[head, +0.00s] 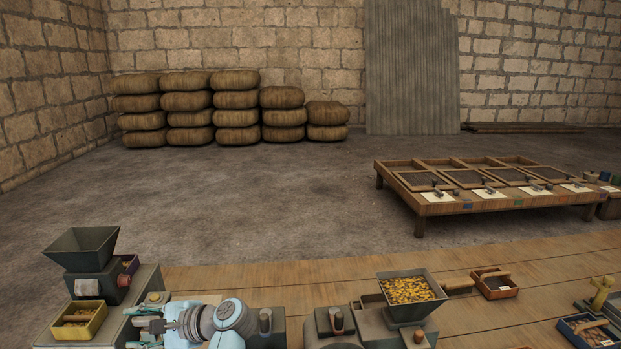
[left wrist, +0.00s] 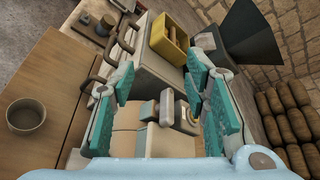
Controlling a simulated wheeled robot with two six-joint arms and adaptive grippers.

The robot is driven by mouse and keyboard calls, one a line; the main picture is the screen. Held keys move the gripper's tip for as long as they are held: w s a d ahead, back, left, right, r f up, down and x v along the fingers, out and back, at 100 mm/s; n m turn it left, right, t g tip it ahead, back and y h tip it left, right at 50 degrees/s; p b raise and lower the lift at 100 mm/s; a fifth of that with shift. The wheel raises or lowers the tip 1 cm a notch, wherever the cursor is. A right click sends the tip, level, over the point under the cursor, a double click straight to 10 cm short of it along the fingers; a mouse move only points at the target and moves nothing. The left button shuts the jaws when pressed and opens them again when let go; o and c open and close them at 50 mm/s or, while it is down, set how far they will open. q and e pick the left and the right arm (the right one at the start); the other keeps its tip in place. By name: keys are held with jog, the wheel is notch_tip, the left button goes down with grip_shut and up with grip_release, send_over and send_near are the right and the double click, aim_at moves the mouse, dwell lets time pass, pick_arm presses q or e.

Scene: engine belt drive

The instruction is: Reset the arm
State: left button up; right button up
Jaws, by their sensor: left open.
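My left arm, light blue and grey, comes in low in the head view. Its left gripper (head: 150,329) has teal finger pads and lies low beside the grey machine with the empty dark hopper (head: 83,249). In the left wrist view the gripper (left wrist: 163,92) is open, with its pads wide apart. A small grey and tan fitting (left wrist: 166,110) shows between the fingers, and I see no contact with it. The yellow bin (left wrist: 169,38) stands just beyond the fingertips. It also shows in the head view (head: 79,320), left of the gripper. My right gripper is in neither view.
A hopper full of yellow-brown pieces (head: 408,289) stands on the wooden bench (head: 520,262), right of my arm. Small trays (head: 494,283) lie further right. A low framed table (head: 470,206) and stacked sacks (head: 238,106) stand beyond. A round bowl (left wrist: 26,114) shows in the wrist view.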

pick_arm(q)
jog(key=s+f+n+h, duration=0.65)
jog(key=s+f, duration=1.05)
jog(key=f, duration=0.3)
jog(key=s+d+n+t+h, duration=0.1)
jog(key=s+d+h, duration=0.2)
jog(key=s+d, duration=0.3)
jog(key=s+d+n+h, duration=0.2)
jog(key=s+d+h, duration=0.2)
jog(key=s, duration=0.5)
jog(key=s+a+f+g, duration=0.1)
jog(key=s+f, duration=0.2)
jog(key=f, duration=1)
jog(key=s+a+f, duration=0.2)
jog(key=s+f, duration=0.1)
jog(key=f, duration=1)
jog(key=s+f+g, duration=0.1)
jog(key=s+f, duration=0.4)
jog(key=s, duration=0.4)
jog(key=shift+f, duration=0.4)
